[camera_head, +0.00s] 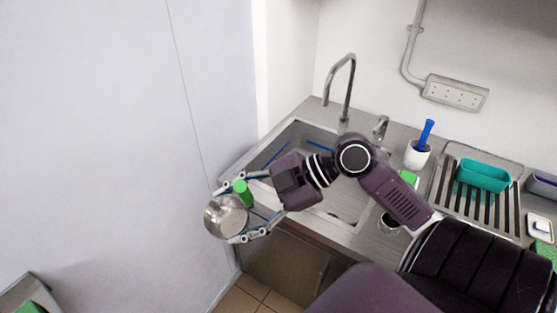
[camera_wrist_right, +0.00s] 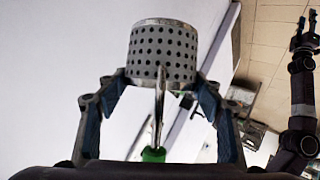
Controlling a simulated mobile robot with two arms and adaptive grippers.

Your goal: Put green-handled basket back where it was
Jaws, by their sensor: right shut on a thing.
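The green-handled basket (camera_head: 226,217) is a round metal cup beyond the sink's left end. Its green handle (camera_head: 243,193) points back toward my palm. My right gripper (camera_head: 227,214) is shut on the basket, one finger on each side, and holds it in the air. In the right wrist view the basket (camera_wrist_right: 163,52) shows a perforated wall, and the handle's green end (camera_wrist_right: 153,155) lies between the fingers. An arm at the right edge of the wrist view seems to be my left, with its gripper (camera_wrist_right: 304,30) too small to read.
A steel sink (camera_head: 285,150) with a faucet (camera_head: 345,85) lies behind my right arm. A white cup with a blue-handled tool (camera_head: 418,153) and a teal container (camera_head: 484,175) on a drain rack stand to the right. A pale wall panel (camera_head: 90,130) fills the left.

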